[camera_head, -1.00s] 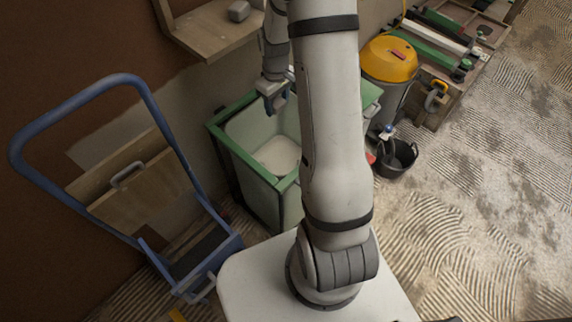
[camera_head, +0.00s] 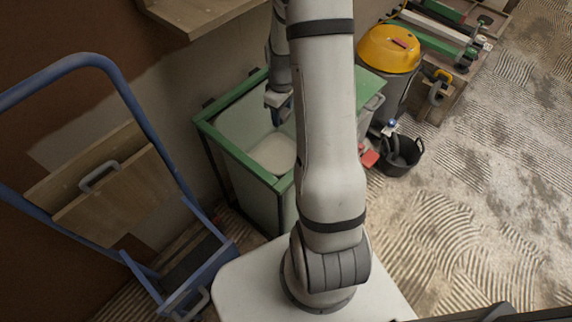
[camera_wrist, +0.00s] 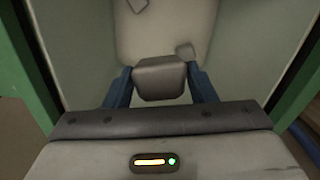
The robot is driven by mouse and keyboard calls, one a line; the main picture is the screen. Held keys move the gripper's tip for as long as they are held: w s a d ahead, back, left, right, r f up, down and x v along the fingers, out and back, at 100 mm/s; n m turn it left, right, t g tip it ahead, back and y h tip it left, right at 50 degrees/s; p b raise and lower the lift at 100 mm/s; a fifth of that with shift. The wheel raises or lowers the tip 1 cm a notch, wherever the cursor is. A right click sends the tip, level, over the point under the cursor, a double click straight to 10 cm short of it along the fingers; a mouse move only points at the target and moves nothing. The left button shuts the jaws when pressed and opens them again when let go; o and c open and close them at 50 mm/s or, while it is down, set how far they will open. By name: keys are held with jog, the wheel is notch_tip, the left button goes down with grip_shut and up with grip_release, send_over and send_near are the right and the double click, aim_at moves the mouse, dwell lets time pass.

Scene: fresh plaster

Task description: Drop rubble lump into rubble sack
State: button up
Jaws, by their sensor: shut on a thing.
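A grey, blocky rubble lump (camera_wrist: 160,77) is held between the blue fingers of my gripper (camera_wrist: 160,85) in the wrist view. My gripper (camera_head: 280,110) is over the rubble sack (camera_head: 240,164), a pale container with a green rim frame, in the head view. The sack also fills most of the wrist view, with its pale wall (camera_wrist: 75,60) at the left. The held lump cannot be made out in the head view.
A blue hand trolley (camera_head: 150,125) stands left of the sack. A wooden shelf (camera_head: 195,12) is on the wall above. Textured floor (camera_head: 480,210) at right is open.

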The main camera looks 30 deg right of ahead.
jog(key=shift+f, duration=0.6)
jog(key=o, duration=1.2)
jog(key=shift+c, duration=0.2)
jog(key=shift+r+p, duration=0.7)
jog(key=shift+r, duration=3.25)
